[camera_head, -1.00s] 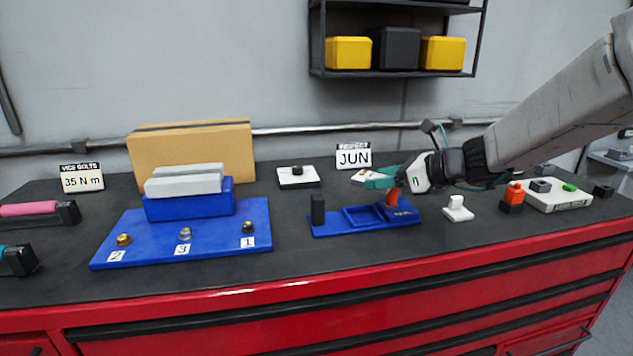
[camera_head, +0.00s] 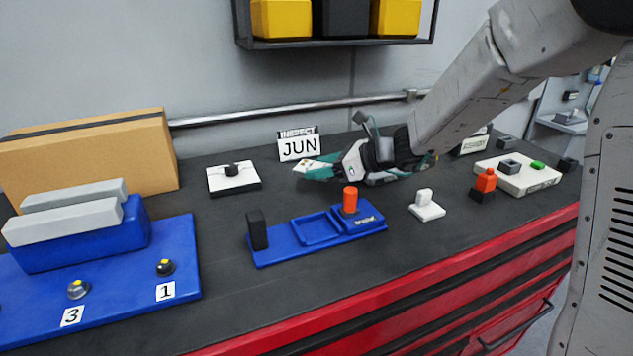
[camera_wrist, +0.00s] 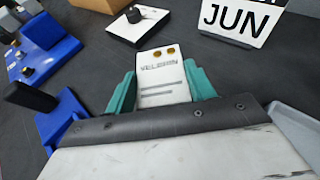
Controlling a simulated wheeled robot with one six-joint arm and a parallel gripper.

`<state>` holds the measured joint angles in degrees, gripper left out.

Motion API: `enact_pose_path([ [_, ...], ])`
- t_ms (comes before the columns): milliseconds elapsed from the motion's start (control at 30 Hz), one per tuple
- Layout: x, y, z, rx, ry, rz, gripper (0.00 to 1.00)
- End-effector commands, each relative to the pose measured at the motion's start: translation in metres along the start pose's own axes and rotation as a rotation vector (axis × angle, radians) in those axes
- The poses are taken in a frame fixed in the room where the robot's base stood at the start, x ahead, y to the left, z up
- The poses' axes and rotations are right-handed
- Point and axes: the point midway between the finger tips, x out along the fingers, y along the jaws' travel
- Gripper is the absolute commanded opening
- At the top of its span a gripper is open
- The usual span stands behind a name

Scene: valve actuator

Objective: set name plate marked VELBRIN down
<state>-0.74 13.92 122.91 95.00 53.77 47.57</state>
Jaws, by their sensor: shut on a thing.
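The name plate (camera_wrist: 162,82) is a small white plate with two brass-coloured dots and printed lettering that reads like VELBRIN in the wrist view. My gripper (camera_wrist: 163,92) is shut on it, with a teal finger on each side. In the head view my gripper (camera_head: 318,172) points left over the bench, and the plate's pale end (camera_head: 303,166) sticks out past the fingers, in front of the JUN sign. I cannot tell how far the plate is above the bench top.
The JUN sign (camera_head: 298,146) stands close behind the plate. A white block with a black knob (camera_head: 234,179) lies to the left. A blue tray (camera_head: 285,245) with an orange peg (camera_head: 350,201) stands in front. Dark bench top (camera_head: 215,225) is bare between them.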

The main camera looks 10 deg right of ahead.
Motion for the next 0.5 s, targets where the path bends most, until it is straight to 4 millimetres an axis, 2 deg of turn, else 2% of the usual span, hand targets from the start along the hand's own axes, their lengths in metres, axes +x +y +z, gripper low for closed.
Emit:
enact_pose_path([
  [233, 0.012, -0.001, -0.031, 0.004, 0.001, -0.001, 0.29],
  [500, 0.014, -0.001, -0.036, 0.001, 0.0, -0.002, 0.29],
])
